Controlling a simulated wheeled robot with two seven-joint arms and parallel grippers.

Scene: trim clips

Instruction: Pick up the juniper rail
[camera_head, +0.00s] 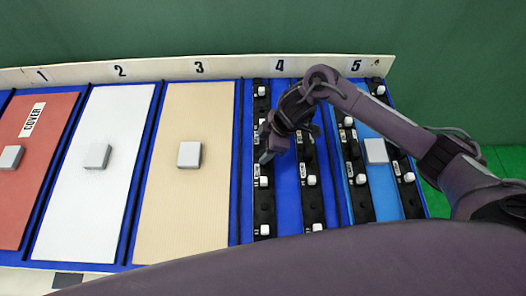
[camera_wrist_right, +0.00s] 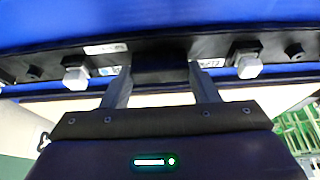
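Black rails with white caps and small labels lie in the bays marked 4 and 5. The label print is too small to read, so I cannot tell which rail is the juniper one. My right gripper (camera_head: 267,153) is over the left rail of bay 4 (camera_head: 264,207) in the head view. In the right wrist view its two fingers (camera_wrist_right: 160,80) stand apart, either side of a raised black block on a rail (camera_wrist_right: 160,62). I cannot tell whether they touch it. My left gripper is not in view.
Bays 1 to 3 hold a red panel (camera_head: 35,170) labelled COVER, a white panel (camera_head: 90,210) and a tan panel (camera_head: 185,220), each with a grey knob. Another rail (camera_head: 311,200) is close by on the right in bay 4. A numbered pale strip (camera_head: 225,68) runs behind.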

